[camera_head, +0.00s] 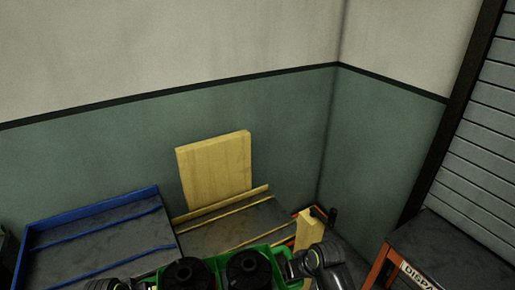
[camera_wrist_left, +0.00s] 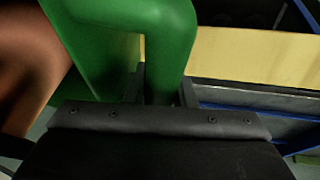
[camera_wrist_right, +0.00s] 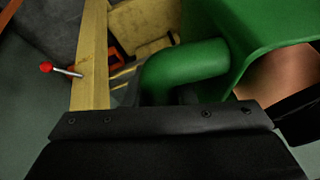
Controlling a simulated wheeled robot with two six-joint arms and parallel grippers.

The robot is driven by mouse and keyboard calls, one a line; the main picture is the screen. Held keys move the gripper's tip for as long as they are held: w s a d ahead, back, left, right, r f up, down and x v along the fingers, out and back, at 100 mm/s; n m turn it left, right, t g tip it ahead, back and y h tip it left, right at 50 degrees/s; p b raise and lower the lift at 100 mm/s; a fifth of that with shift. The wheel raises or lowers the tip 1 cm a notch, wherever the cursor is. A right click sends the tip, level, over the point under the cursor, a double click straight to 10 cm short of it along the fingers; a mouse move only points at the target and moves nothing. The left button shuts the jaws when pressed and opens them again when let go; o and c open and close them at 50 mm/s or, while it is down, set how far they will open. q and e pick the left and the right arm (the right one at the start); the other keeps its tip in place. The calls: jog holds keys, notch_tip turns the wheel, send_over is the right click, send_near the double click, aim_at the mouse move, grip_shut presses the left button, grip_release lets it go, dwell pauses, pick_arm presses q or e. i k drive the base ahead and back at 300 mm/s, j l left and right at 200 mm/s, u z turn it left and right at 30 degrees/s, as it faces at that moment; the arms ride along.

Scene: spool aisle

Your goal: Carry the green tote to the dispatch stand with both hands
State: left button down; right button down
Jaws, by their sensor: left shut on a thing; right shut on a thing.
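The green tote (camera_head: 217,264) is at the bottom of the head view, in front of me, with two black spools (camera_head: 248,268) in it. Its lower part is cut off by the frame. My left gripper (camera_wrist_left: 163,88) is shut on one green tote handle (camera_wrist_left: 168,35), seen close up in the left wrist view. My right gripper (camera_wrist_right: 170,97) is shut on the other handle (camera_wrist_right: 185,68) in the right wrist view. The dispatch stand (camera_head: 455,258), with a dark top, orange frame and a partly cut-off "DISPA" label, is at the lower right, apart from the tote.
A blue-edged bench (camera_head: 95,240) stands at the left. Beside it is a dark surface with wooden strips (camera_head: 235,225) and an upright wooden board (camera_head: 215,170). A wooden post (camera_head: 308,230) stands close behind the right arm. Walls close the corner; a shutter (camera_head: 480,140) is at right.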

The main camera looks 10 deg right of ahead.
aim_at(450, 253)
jog(key=l+z, duration=0.1)
jog(key=z, duration=0.4)
jog(key=i+z, duration=0.15)
jog(key=z, duration=0.35)
jog(key=i+l+z, duration=0.1)
jog(key=z, duration=0.4)
jog(key=i+z, duration=0.45)
jog(key=i+u, duration=0.95)
jog(key=i+z, duration=0.1)
jog(key=z, duration=0.7)
jog(key=i+j+z, duration=0.1)
jog(key=z, duration=0.3)
jog(key=i+j+z, duration=0.1)
jog(key=z, duration=0.3)
